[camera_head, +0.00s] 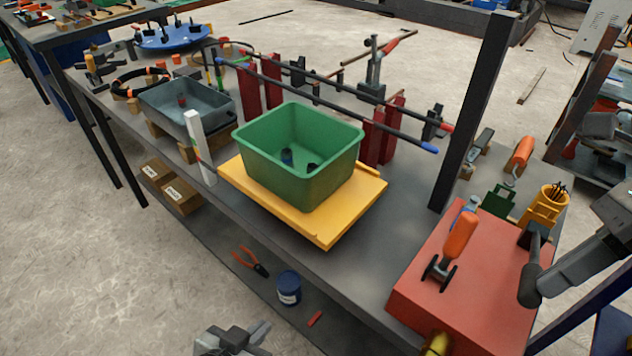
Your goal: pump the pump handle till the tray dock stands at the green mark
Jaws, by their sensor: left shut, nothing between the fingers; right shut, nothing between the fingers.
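The yellow tray dock (325,226) carries a green bin (298,187) with small dark items inside. A white upright post (196,128) with small coloured marks stands at the dock's left corner. The green mark is too small to compare with the dock's height. The red pump box (472,292) stands at the right end of the bench. Its orange pump handle (459,236) tilts up from a black pivot. My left gripper (255,332) is shut and empty at the bottom edge, away from the pump. My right gripper (534,234) is shut and empty over the box's right side, apart from the handle.
A grey bin (188,106), red posts (250,82) and dark rods (335,104) are behind the dock. A black upright (474,115) stands beside the pump. An orange cup (545,207) is behind the pump. Pliers and a blue can (288,288) lie on the lower shelf.

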